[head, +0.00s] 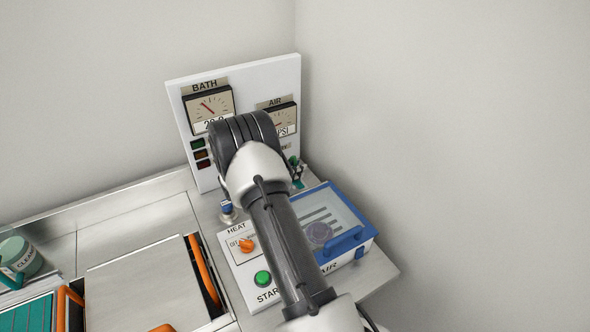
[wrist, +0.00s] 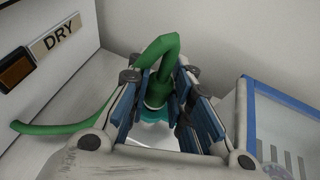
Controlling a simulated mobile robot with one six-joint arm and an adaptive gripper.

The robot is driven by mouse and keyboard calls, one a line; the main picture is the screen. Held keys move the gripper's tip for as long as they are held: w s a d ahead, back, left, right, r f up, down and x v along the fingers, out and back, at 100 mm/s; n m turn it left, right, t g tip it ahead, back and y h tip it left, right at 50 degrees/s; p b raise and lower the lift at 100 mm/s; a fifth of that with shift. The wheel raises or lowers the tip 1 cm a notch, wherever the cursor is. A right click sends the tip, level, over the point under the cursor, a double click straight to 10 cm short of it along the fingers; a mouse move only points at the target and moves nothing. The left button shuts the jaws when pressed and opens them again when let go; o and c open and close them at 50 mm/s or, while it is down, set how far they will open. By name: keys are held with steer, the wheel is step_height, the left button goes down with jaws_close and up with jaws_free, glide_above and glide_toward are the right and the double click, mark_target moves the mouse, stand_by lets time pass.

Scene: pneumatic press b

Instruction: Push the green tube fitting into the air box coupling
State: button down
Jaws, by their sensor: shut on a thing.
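My gripper (wrist: 160,98) shows in the wrist view, shut on the green tube fitting (wrist: 156,94) between its blue-grey finger pads. A teal part shows at the bottom of the fitting, between the fingers. The green tube (wrist: 50,128) bends over above the fingers and also trails to the left. In the head view my arm hides most of the gripper; a bit of green (head: 296,172) shows just right of it. The air box (head: 352,243), white with a blue-framed clear lid, stands right of my arm and also at the right of the wrist view (wrist: 247,115). I cannot make out its coupling.
A white gauge panel (head: 180,120) stands behind, with BATH and AIR dials; its DRY label (wrist: 55,35) is at left in the wrist view. An orange HEAT knob (head: 246,245) and green START button (head: 262,278) are left of my arm. A wall is close at right.

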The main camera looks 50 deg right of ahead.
steer(key=shift+f, duration=0.2)
steer(key=c, duration=1.4)
jaws_free()
steer(key=shift+o, duration=0.2)
steer(key=v, duration=1.2)
steer(key=shift+a, duration=0.1)
